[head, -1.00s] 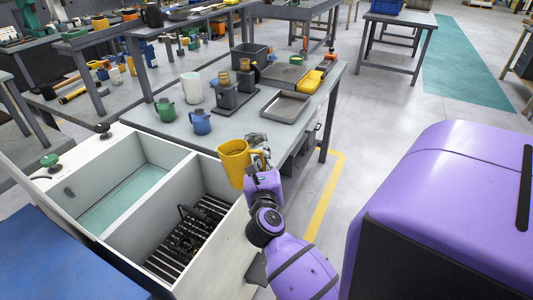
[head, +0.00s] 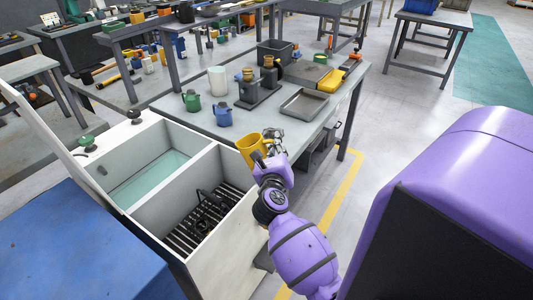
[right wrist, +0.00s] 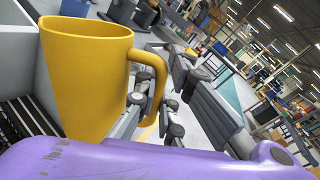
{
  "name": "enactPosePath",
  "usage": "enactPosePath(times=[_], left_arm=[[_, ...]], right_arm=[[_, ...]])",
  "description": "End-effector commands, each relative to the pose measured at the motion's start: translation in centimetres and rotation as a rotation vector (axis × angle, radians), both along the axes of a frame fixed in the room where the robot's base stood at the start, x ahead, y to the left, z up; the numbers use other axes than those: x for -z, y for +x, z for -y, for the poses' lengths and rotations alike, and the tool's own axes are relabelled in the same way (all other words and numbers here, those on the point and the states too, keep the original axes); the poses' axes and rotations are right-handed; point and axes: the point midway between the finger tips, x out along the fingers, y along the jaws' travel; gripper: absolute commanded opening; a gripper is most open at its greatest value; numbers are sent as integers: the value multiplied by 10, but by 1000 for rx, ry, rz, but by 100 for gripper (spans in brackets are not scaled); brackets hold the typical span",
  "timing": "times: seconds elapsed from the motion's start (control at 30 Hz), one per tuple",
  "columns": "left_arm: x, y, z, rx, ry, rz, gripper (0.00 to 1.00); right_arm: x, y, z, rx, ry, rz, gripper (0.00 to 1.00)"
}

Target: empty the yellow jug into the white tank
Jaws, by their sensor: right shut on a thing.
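The yellow jug (head: 250,150) is held by my right gripper (head: 272,146) above the right rim of the white tank (head: 240,228). In the right wrist view the jug (right wrist: 85,75) fills the left side, with the gripper's fingers (right wrist: 152,95) around its handle. I cannot see into the jug. The tank has two compartments: the left one holds pale green liquid (head: 150,180), the right one has a dark slatted grate (head: 215,215) with a black fitting on it. My left gripper is out of view.
A grey table (head: 185,120) stands behind the tank, bearing a green jug (head: 192,101), a blue jug (head: 222,115), a white cylinder (head: 217,80), a press (head: 257,88) and a shallow metal tray (head: 304,103). A blue surface (head: 70,245) lies at front left.

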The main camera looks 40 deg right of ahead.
Motion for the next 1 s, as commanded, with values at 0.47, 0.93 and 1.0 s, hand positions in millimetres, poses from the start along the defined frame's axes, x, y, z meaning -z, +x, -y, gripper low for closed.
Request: enactPosePath(times=[0.47, 0.93, 1.0], left_arm=[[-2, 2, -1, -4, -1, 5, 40], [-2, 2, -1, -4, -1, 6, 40], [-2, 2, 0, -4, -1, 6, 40]], right_arm=[[-2, 1, 0, 0, -1, 5, 0], [-8, 2, -1, 0, -42, -45, 0], [-9, 2, -1, 0, -58, -68, 0]])
